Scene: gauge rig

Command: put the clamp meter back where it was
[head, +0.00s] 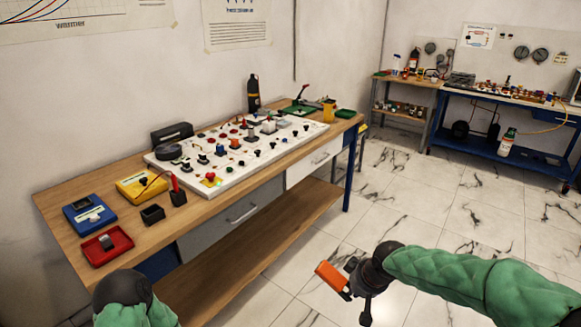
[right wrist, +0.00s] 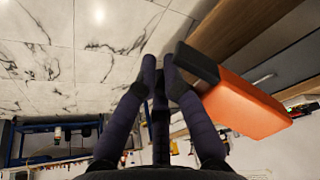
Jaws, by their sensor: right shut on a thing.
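The clamp meter, an orange body (head: 331,277) with a dark end, is held in my right gripper (head: 350,283) over the floor, in front of the workbench and apart from it. In the right wrist view the orange clamp meter (right wrist: 245,107) sticks out to the right of the dark fingers (right wrist: 162,72), its black end against them. The fingers are close together and shut on it. My left gripper is not visible; only part of my left arm shows at the bottom left of the head view.
The wooden workbench (head: 72,208) carries a white gauge panel (head: 290,139), a blue meter (head: 84,227), a yellow case (head: 135,192), a red tray (head: 95,257) and small black cups (head: 152,214). A blue bench (head: 470,153) stands at the back right. The marble floor between is clear.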

